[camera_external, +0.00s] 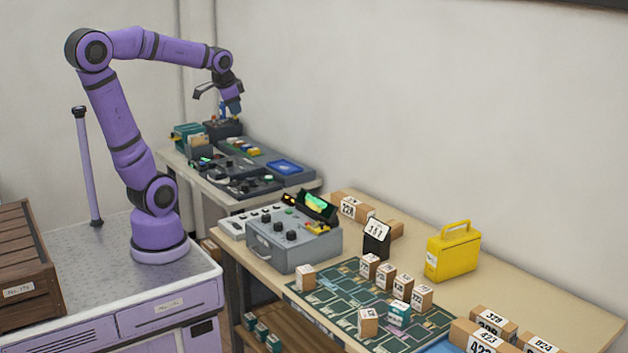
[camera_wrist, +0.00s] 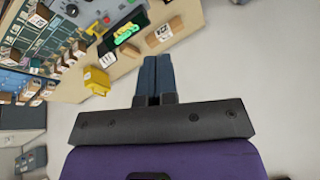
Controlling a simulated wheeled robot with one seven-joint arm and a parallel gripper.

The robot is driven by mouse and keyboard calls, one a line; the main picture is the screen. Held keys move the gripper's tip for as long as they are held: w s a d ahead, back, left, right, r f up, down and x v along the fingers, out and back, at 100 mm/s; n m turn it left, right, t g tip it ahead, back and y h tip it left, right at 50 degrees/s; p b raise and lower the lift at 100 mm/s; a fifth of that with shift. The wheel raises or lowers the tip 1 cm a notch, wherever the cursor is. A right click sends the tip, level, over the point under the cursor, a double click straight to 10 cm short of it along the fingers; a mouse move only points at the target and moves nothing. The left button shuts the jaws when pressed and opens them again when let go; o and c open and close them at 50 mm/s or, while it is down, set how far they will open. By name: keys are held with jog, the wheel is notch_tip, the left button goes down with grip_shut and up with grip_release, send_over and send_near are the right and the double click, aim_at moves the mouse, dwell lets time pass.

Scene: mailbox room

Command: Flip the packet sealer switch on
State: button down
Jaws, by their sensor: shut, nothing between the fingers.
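My gripper (camera_external: 228,108) is at the end of the raised arm, above the back of the far bench, with its blue fingers pointing down. In the wrist view its fingers (camera_wrist: 154,78) lie together, shut and empty. Several switch and knob units stand on the far bench, among them dark control units (camera_external: 240,168) and a dark box (camera_external: 222,128) just below the fingers. A grey console (camera_external: 295,237) with dark knobs stands on the near table; it shows at the top of the wrist view (camera_wrist: 75,8). I cannot tell which unit is the packet sealer, nor its switch position.
A green-lit display (camera_external: 317,204) stands behind the console. A yellow case (camera_external: 453,250), small numbered boxes (camera_external: 388,275) and a dark green circuit-patterned mat (camera_external: 340,290) occupy the near table. A blue tray (camera_external: 284,167) lies on the far bench. The wall runs close behind both.

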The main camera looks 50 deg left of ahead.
jog(key=w+a+f+m+g, duration=0.1)
jog(key=w+a+f+m, duration=0.1)
jog(key=w+a, duration=0.4)
jog(key=w+a+f+m, duration=0.1)
jog(key=w+a+m, duration=0.2)
jog(key=w+a, duration=0.35)
jog(key=m+h, duration=0.2)
jog(key=m, duration=0.7)
send_over(234, 181)
jog(key=s, duration=0.4)
notch_tip(234, 181, down, 30)
jog(key=shift+s+r, duration=0.15)
jog(key=shift+r, duration=0.05)
jog(key=shift+d, duration=0.1)
jog(key=shift+f, duration=0.1)
jog(key=x, duration=1.3)
jog(key=shift+w+a+f, duration=0.2)
jog(key=shift+w+f, duration=0.05)
jog(key=shift+f, duration=0.1)
